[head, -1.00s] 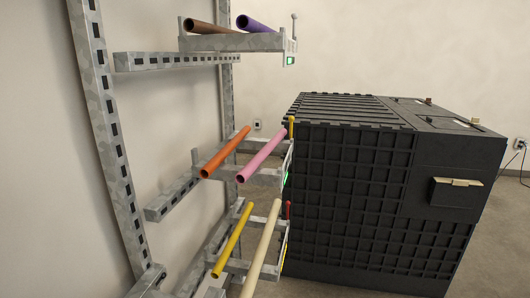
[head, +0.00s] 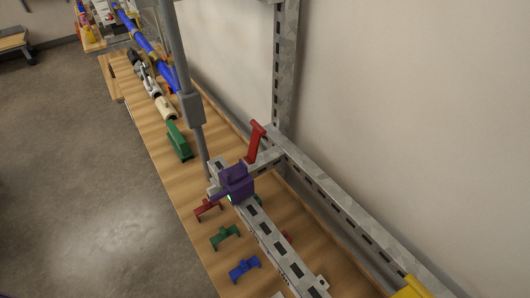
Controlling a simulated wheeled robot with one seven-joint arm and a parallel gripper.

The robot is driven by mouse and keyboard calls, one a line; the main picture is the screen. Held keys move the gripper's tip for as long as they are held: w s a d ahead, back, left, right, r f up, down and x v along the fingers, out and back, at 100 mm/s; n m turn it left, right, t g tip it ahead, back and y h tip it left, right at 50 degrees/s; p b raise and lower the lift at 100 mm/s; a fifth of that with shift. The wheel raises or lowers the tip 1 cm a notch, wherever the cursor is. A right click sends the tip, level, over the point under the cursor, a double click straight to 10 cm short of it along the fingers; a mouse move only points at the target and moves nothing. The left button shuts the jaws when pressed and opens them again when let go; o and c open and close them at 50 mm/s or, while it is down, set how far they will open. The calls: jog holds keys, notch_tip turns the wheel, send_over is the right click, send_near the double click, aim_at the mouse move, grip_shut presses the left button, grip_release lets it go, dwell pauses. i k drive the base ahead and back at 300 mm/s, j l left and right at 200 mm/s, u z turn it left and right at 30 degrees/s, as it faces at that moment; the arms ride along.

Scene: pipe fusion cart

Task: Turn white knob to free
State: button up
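I cannot make out a white knob in the head view. A purple block (head: 236,182) with a small green light sits on a slotted grey metal bar (head: 270,236). A red handle-like part (head: 256,141) stands up from the metal frame just behind it. My gripper is not in view, so its state and position do not show.
A long wooden bench (head: 150,142) carries a red bracket (head: 207,209), a green bracket (head: 224,236), a blue bracket (head: 244,269), a green block (head: 179,141) and a blue pipe (head: 147,46). A grey upright pole (head: 178,55) crosses the view. Floor (head: 75,170) at left is clear.

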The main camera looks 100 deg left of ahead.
aim_at(212, 190)
jog(key=k+u, duration=0.15)
jog(key=u, duration=1.85)
